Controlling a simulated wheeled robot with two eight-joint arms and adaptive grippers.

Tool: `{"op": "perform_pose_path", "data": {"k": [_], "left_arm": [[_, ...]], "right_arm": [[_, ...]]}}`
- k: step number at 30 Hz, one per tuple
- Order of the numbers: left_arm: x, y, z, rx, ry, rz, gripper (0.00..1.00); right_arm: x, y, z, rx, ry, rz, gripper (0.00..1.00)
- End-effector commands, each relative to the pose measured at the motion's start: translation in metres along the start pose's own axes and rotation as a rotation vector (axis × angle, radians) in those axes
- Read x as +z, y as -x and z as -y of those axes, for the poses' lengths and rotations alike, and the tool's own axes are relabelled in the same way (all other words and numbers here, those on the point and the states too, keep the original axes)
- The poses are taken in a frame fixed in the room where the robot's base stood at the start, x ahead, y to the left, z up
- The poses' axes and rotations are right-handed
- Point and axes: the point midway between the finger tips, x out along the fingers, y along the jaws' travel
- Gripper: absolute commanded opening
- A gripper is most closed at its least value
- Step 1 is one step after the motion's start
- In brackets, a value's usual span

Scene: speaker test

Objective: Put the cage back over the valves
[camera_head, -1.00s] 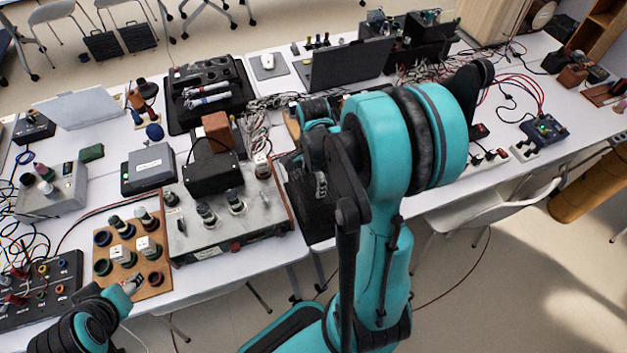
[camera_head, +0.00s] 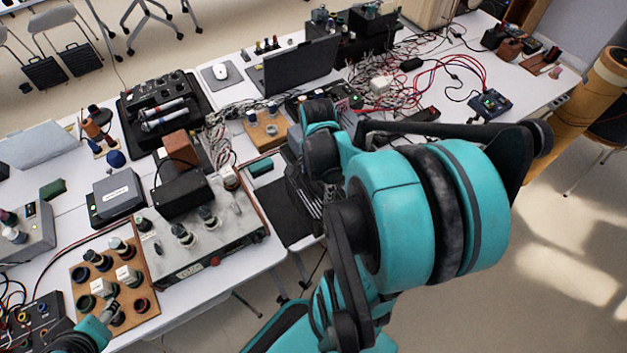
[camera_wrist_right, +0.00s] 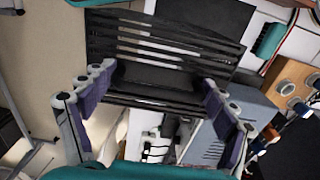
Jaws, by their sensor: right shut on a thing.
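The valves (camera_head: 207,216) stand upright and uncovered on the silver amplifier (camera_head: 232,238), which also carries black transformer boxes, in the head view. The cage (camera_head: 302,198) is black and slatted. It is right of the amplifier, partly hidden behind my right arm. The wrist view shows the cage (camera_wrist_right: 165,47) large, between the fingers of my right gripper (camera_wrist_right: 156,82), which is shut on it. I cannot tell whether the cage touches the table. My left gripper (camera_head: 104,318) is at the lower left by the wooden valve board; its jaws are unclear.
A black mat (camera_head: 272,203) lies between amplifier and cage. A wooden board (camera_head: 150,300) with several valves and sockets is left of the amplifier. A grey box (camera_head: 117,197), a laptop (camera_head: 293,67) and loose cables (camera_head: 400,82) crowd the table. The table's front edge is close.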

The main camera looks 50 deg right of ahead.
Motion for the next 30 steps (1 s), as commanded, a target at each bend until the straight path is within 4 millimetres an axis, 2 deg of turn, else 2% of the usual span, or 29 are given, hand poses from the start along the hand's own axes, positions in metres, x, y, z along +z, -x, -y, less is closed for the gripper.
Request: {"op": "perform_pose_path", "data": {"k": [7,17,26,30], "left_arm": [[-0.002,0.002,0.000,0.000,0.000,0.000,0.51],[-0.014,0.019,0.000,0.000,0.000,0.000,0.51],[-0.013,0.018,0.000,0.000,0.000,0.000,0.51],[-0.011,0.015,0.000,0.000,0.000,0.000,0.51]], "right_arm": [[0.000,0.003,0.000,0.000,0.000,0.000,0.27],[0.000,0.026,0.000,0.000,0.000,0.000,0.27],[0.000,0.026,0.000,0.000,0.001,0.000,0.27],[0.005,0.021,0.006,0.000,0.059,0.000,0.27]]}}
